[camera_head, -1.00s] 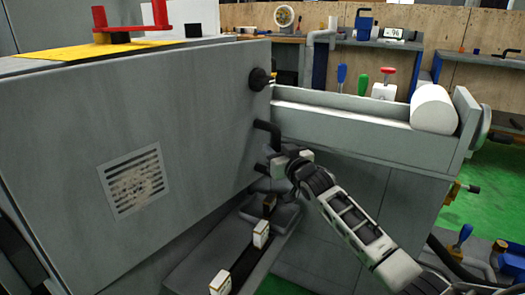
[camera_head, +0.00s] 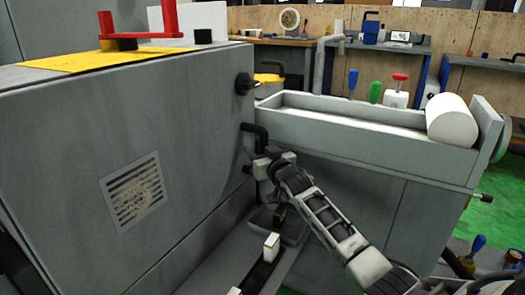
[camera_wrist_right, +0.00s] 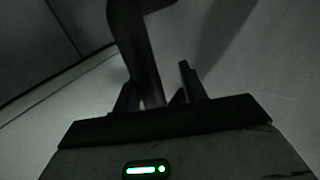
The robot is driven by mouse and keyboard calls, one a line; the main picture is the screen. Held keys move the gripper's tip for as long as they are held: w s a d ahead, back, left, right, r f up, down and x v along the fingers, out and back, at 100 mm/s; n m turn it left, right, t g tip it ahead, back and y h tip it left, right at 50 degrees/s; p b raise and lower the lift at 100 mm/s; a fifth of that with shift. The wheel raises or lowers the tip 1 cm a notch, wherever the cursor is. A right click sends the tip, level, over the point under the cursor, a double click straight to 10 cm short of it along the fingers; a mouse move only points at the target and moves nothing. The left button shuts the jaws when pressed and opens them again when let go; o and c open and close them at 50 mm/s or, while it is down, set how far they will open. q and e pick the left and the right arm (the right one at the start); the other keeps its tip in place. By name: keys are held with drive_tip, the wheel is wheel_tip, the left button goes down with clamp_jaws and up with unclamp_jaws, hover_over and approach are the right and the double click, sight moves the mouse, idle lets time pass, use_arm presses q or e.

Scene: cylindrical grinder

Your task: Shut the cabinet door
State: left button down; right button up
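The cabinet door looks to be the large grey panel (camera_head: 75,150) with a louvred vent, filling the left of the head view. A bent black handle (camera_head: 262,135) sticks out near its right edge. My right gripper (camera_head: 262,164) is at the handle's lower part. In the right wrist view, a dark curved bar, seemingly the handle (camera_wrist_right: 132,35), comes down between the two fingers (camera_wrist_right: 157,90). A gap shows between the bar and the right finger, so the gripper looks open around it. Its exact contact is too dark to tell. My left gripper is not in view.
A black knob (camera_head: 243,84) sits above the handle. A grey trough (camera_head: 360,130) with a white cylinder (camera_head: 452,120) extends right, behind my right arm. A white block (camera_head: 271,246) stands on the low rail below the door. Benches with tools line the back.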

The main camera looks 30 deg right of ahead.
drive_tip(key=shift+d, duration=0.15)
drive_tip(key=shift+s+r, duration=0.1)
drive_tip(key=shift+s, duration=0.25)
use_arm(q)
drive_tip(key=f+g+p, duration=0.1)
drive_tip(key=p, duration=0.1)
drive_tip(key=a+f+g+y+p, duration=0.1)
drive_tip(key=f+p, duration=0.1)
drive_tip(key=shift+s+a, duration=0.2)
use_arm(e)
drive_tip(key=s+a, duration=0.1)
drive_tip(key=s, duration=1.4)
drive_tip(key=shift+a, duration=0.4)
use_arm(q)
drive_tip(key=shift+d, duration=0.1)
